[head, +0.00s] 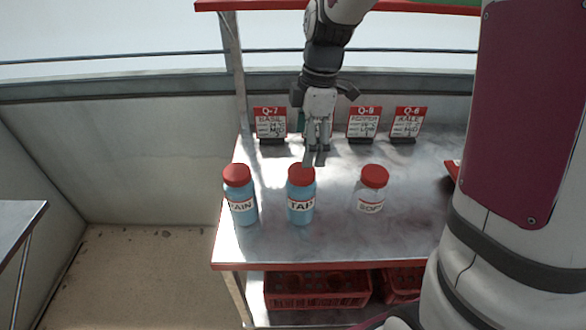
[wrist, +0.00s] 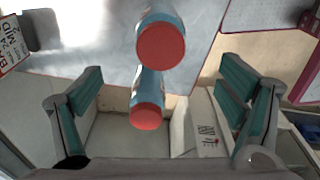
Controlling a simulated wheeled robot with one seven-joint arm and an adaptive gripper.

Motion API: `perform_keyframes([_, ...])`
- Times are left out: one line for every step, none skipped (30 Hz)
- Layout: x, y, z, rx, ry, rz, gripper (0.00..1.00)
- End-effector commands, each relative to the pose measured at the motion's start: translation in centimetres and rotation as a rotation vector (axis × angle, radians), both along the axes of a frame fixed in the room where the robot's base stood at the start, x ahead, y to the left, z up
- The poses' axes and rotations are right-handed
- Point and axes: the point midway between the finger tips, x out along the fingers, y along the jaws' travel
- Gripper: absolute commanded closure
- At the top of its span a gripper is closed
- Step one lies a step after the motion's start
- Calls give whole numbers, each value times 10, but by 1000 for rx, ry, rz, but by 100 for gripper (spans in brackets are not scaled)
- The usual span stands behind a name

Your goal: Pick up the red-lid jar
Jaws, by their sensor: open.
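Three jars with red lids stand upright on the metal bench (head: 330,240) in the head view. The left jar (head: 240,194) is blue with a label that seems to read RAIN. The middle jar (head: 301,194) is blue and labelled TAP. The right jar (head: 371,189) is clear, its label partly legible. My gripper (head: 314,160) hangs pointing down at the middle jar's lid, overlapping its back edge in the picture; contact cannot be told. In the wrist view its fingers are wide apart and empty. Two blue jars show there, an upper one (wrist: 161,45) and a lower one (wrist: 146,117).
Sign cards stand along the bench's back, including BASIL (head: 270,122), one partly hidden behind my gripper, and KALE (head: 407,122). Red crates (head: 318,290) sit under the bench. Bare bench lies between the jars. Another table (head: 18,220) is at far left.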

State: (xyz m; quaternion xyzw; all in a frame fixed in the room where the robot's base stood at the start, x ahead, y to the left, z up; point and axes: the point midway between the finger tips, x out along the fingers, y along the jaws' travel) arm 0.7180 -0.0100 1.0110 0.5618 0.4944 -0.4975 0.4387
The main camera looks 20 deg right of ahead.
Motion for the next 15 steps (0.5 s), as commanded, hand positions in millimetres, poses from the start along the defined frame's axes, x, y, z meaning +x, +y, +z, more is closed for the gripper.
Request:
perform_keyframes([1,0,-5,1,3,8,11])
perform_keyframes([1,1,-8,1,3,12,11])
perform_keyframes([1,1,-13,2,5,14,11])
perform_keyframes([1,2,-18,2,5,14,11])
perform_keyframes([1,2,-23,2,5,13,11])
perform_keyframes([0,3,-30,1,7,12,11])
perform_keyframes([0,4,-36,2,7,11,11])
perform_keyframes([1,5,-43,2,7,11,11])
perform_keyframes([1,6,-50,2,7,10,11])
perform_keyframes([1,6,-56,2,6,10,11])
perform_keyframes([0,7,-61,2,7,10,11])
perform_keyframes([1,8,-67,2,5,10,11])
perform_keyframes([1,8,-71,2,5,10,11])
perform_keyframes([1,9,-75,2,5,11,11])
perform_keyframes([1,9,-79,0,4,11,11])
